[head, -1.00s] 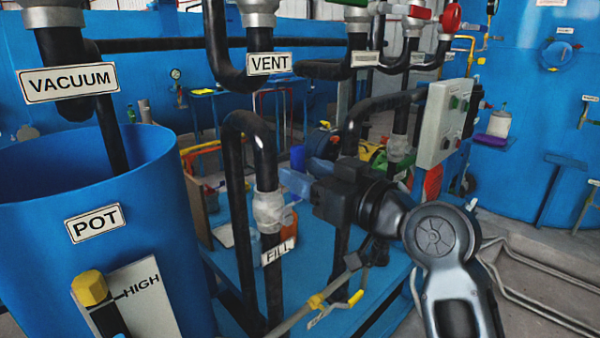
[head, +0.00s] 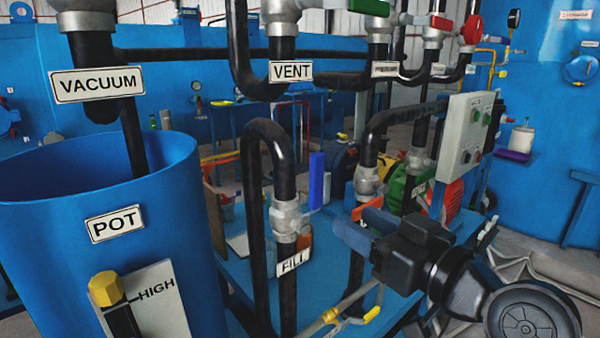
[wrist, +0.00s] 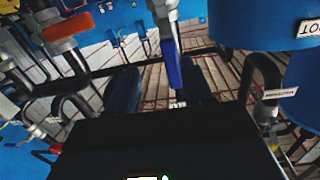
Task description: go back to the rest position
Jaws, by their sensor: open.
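My gripper (head: 350,232) is in the lower right of the head view, a black body with blue fingers pointing left. In the wrist view, the two dark fingers of my gripper (wrist: 158,85) stand apart with nothing held between them. A bright blue handle (head: 317,180) stands upright by the fitting on the FILL pipe, left of the fingertips. The blue handle also shows in the wrist view (wrist: 179,70), beyond and between the fingers in the picture; I cannot tell the exact gap.
The blue POT tank (head: 95,260) stands at the left. The bent black FILL pipe (head: 283,165) rises between tank and gripper. A grey control box (head: 462,140) and an orange handle (head: 367,208) are near my arm. VACUUM and VENT pipes hang above.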

